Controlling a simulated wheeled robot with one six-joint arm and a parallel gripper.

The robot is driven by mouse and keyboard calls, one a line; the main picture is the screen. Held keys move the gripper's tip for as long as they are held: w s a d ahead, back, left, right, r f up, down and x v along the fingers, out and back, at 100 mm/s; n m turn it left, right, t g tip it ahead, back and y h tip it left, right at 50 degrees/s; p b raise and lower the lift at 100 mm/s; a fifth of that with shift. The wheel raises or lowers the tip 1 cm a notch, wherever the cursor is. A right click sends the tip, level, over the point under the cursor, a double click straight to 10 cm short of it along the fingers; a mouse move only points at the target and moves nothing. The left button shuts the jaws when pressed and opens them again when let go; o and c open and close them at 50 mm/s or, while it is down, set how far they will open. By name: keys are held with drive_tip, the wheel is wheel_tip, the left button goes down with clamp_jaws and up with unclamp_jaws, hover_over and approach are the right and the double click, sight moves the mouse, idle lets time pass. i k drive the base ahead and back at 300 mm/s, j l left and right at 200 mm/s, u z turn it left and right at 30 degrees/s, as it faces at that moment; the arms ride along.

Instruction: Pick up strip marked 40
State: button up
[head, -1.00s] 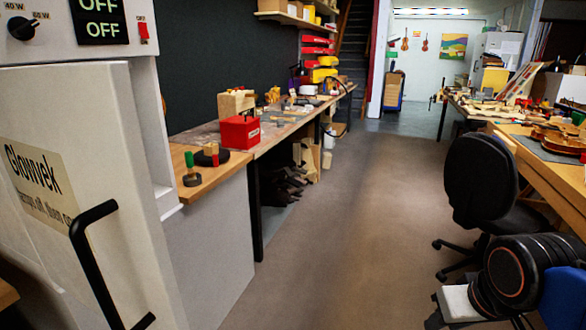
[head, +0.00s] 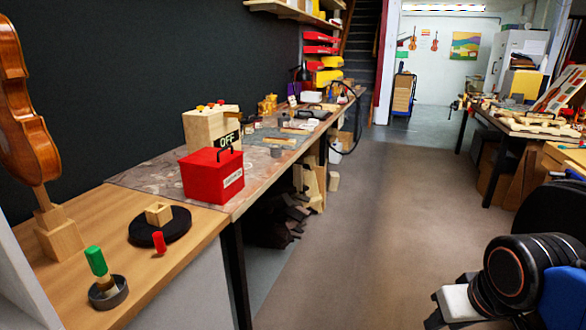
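I cannot make out a strip marked 40. Small pale pieces lie farther back on the left workbench (head: 150,180), among them a light strip-like piece (head: 280,141), but they are too small for any marking to be read. Part of my own arm shows at the lower right. My gripper's fingers are not in view.
On the bench stand a red box (head: 205,182) with a black handle, a wooden block marked OFF (head: 200,130), a black round base (head: 143,232), a green-handled tool (head: 95,262) and a violin (head: 22,110). The floor (head: 340,240) ahead is clear. A black chair (head: 560,215) is at right.

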sight(283, 129)
drive_tip(key=i+u, duration=0.1)
drive_tip(key=i, duration=0.4)
drive_tip(key=i+l+u, duration=0.1)
drive_tip(key=i, duration=0.45)
drive_tip(key=i+l+u, duration=0.1)
drive_tip(key=i, duration=0.4)
